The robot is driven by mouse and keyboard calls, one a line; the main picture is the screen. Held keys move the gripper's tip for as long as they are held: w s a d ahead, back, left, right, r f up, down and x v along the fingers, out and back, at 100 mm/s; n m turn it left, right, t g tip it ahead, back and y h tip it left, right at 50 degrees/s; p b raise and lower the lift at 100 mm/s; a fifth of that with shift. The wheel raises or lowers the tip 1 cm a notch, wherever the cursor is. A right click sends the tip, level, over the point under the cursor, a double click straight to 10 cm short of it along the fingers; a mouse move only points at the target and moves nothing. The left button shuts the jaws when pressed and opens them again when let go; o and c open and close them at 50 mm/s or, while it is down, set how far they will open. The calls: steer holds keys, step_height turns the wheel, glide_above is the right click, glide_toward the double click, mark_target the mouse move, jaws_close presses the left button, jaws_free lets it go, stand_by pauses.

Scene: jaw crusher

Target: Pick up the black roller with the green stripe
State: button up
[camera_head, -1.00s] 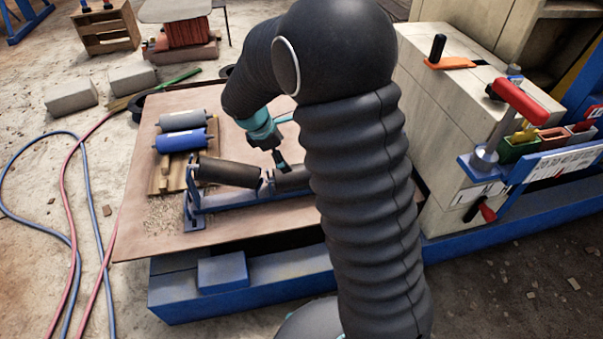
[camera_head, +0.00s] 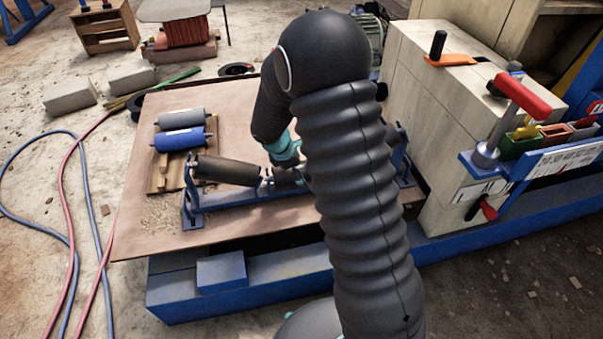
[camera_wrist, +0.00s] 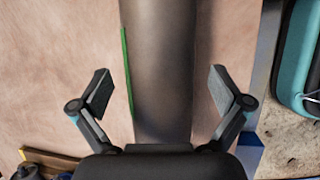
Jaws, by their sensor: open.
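The dark roller (camera_wrist: 163,45) runs up the middle of the wrist view, and a thin green stripe (camera_wrist: 126,70) shows along its left edge. My gripper (camera_wrist: 159,89) is open, with one finger on each side of the roller. Gaps show between both fingers and the roller, so it is not gripped. The roller's near end is hidden behind the gripper body. In the head view my arm hides the gripper's fingers, and I cannot make out the green stripe there.
A blue frame (camera_head: 236,212) on the brown board (camera_head: 150,240) carries a dark roller (camera_head: 225,170) at its left. A grey roller (camera_head: 182,118) and a blue roller (camera_head: 181,139) lie on a wooden rack (camera_head: 160,185). A pale block (camera_head: 430,110) and red-handled clamp (camera_head: 522,97) stand right.

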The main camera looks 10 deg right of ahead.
steer(key=shift+x, duration=0.85)
steer(key=c, duration=1.9)
steer(key=shift+r, duration=0.15)
